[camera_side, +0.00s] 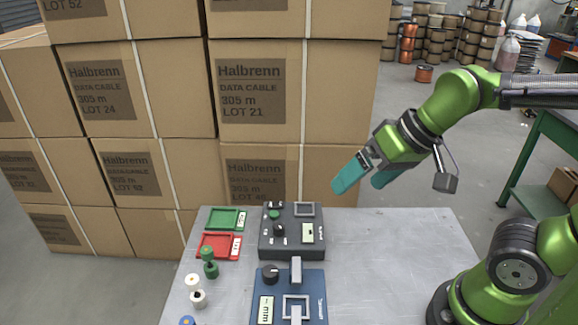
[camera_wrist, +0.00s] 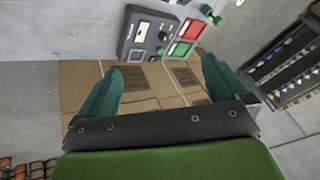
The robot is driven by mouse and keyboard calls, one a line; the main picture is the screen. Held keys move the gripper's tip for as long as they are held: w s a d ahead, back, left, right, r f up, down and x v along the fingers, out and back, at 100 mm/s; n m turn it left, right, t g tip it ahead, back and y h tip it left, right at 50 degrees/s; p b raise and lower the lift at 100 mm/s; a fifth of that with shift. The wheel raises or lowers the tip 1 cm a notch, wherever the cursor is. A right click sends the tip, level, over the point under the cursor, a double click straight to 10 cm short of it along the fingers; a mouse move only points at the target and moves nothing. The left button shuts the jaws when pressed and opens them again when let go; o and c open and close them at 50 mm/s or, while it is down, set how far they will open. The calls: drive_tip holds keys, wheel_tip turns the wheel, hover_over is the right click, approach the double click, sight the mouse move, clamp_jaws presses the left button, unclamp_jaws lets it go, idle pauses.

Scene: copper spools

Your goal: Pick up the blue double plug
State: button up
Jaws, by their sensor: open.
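A blue plug top (camera_side: 187,321) shows at the bottom edge of the side view, near the table's left edge. Most of it is cut off by the frame, so I cannot see its full shape. I cannot make it out in the wrist view. My gripper (camera_side: 362,182) is open and empty, with teal fingers, above the back of the table and well to the right of the blue plug. Its spread fingers also show in the wrist view (camera_wrist: 163,72).
A green plug (camera_side: 209,263) and a white plug (camera_side: 196,291) stand behind the blue one. A green tray (camera_side: 241,222), a red tray (camera_side: 236,254), a black device (camera_side: 292,240) and a blue device (camera_side: 316,283) sit nearby. Stacked cartons (camera_side: 345,95) rise behind.

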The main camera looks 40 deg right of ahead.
drive_tip(key=shift+s+d+r+m+t, duration=0.25)
drive_tip(key=shift+s+d, duration=0.1)
drive_tip(key=shift+d, duration=0.3)
drive_tip(key=shift+s+d+r+m+t, duration=0.15)
drive_tip(key=shift+s+d+m+t, duration=0.15)
drive_tip(key=shift+d, duration=0.3)
drive_tip(key=shift+c, duration=0.5)
drive_tip(key=shift+d+r+t+h, duration=0.25)
drive_tip(key=shift+h, duration=0.05)
drive_tip(key=shift+c, duration=1.2)
drive_tip(key=c, duration=0.4)
